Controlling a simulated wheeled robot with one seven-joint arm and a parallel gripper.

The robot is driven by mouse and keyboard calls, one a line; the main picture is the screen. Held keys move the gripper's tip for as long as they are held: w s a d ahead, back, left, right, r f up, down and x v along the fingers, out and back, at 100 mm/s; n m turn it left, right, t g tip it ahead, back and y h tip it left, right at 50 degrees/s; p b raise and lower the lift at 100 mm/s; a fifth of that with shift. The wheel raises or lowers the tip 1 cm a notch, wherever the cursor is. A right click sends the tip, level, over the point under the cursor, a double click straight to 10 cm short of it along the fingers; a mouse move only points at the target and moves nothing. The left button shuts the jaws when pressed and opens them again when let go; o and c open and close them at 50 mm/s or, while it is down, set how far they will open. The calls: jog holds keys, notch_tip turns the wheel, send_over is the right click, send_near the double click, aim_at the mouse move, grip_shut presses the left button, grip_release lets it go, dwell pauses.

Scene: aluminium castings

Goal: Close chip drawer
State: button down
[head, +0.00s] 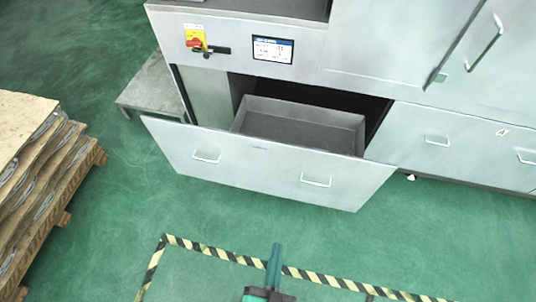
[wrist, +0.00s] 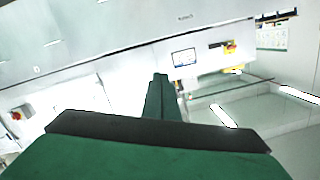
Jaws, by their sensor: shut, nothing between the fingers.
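The chip drawer (head: 265,166) is pulled well out of the grey machine in the head view, with its pale front panel tilted in the picture. Two bar handles sit on that front, one on the left (head: 206,157) and one on the right (head: 316,181). The grey tray (head: 300,130) behind the front looks empty. My gripper (head: 275,250) is at the bottom centre, over the floor and apart from the drawer front. Its green fingers are shut with nothing between them, and they also show in the wrist view (wrist: 160,80). I cannot make out the drawer surely in the wrist view.
A pallet with stacked sheets (head: 40,180) stands at the left. A low grey platform (head: 153,88) is beside the machine. Closed panels with handles (head: 460,145) lie right of the drawer. Yellow-black floor tape (head: 215,252) crosses near my gripper. Green floor between tape and drawer is clear.

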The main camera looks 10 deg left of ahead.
jog(key=w+a+f+m+t, duration=0.1)
jog(key=w+a+f+m, duration=0.1)
jog(key=w+f+m, duration=0.35)
jog(key=w+a+f+m+t, duration=0.1)
jog(key=w+a+f+m, duration=0.15)
jog(key=w, duration=0.55)
jog(key=m, duration=0.6)
send_near(274, 147)
jog(key=shift+g+h, duration=0.3)
jog(key=shift+h, duration=0.1)
jog(key=w, duration=0.4)
jog(key=shift+w+a+r, duration=0.1)
jog(key=shift+w+a, duration=0.2)
jog(key=shift+w, duration=0.1)
jog(key=shift+w+d, duration=0.1)
jog(key=shift+w, duration=0.7)
